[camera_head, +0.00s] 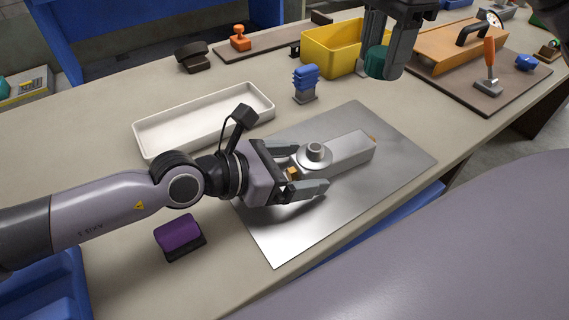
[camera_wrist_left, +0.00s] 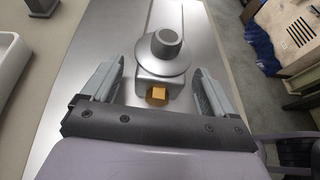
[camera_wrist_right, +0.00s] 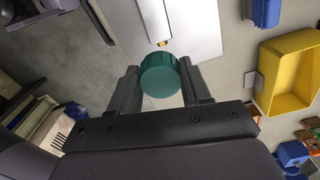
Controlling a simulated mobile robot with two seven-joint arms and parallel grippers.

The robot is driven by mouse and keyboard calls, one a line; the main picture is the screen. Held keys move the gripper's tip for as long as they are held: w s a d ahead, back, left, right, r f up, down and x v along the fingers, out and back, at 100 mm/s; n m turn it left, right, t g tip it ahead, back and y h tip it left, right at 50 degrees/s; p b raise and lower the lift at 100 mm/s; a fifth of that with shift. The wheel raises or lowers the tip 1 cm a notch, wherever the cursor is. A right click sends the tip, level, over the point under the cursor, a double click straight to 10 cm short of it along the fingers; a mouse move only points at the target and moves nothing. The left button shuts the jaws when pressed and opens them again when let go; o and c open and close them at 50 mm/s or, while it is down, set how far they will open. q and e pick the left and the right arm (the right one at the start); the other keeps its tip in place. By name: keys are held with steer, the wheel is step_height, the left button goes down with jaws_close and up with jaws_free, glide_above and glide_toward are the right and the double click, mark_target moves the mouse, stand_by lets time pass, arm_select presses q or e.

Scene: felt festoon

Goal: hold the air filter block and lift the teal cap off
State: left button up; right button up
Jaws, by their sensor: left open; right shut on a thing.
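The air filter block (camera_head: 350,151) is a grey metal bar with a round collar and a bare upright neck, lying on a shiny metal sheet (camera_head: 290,235). The block also shows in the left wrist view (camera_wrist_left: 158,88), with a brass fitting at its near end. My left gripper (camera_head: 307,178) is open, its fingers on either side of the block's near end with gaps visible. My right gripper (camera_head: 383,66) is shut on the teal cap (camera_head: 376,62) and holds it in the air, apart from the block. The cap also shows between the fingers in the right wrist view (camera_wrist_right: 159,75).
A white tray (camera_head: 141,139) lies behind my left arm. A purple-topped block (camera_head: 180,236) stands in front of it. A blue stacked part (camera_head: 306,82) and a yellow bin (camera_head: 318,62) stand behind the sheet. The sheet's right part is clear.

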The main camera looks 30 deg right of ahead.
arm_select(q)
steer(key=v, duration=1.1)
steer(key=shift+a, duration=0.25)
steer(key=shift+a+r, duration=0.15)
steer(key=shift+a, duration=0.05)
steer(key=shift+s, duration=0.1)
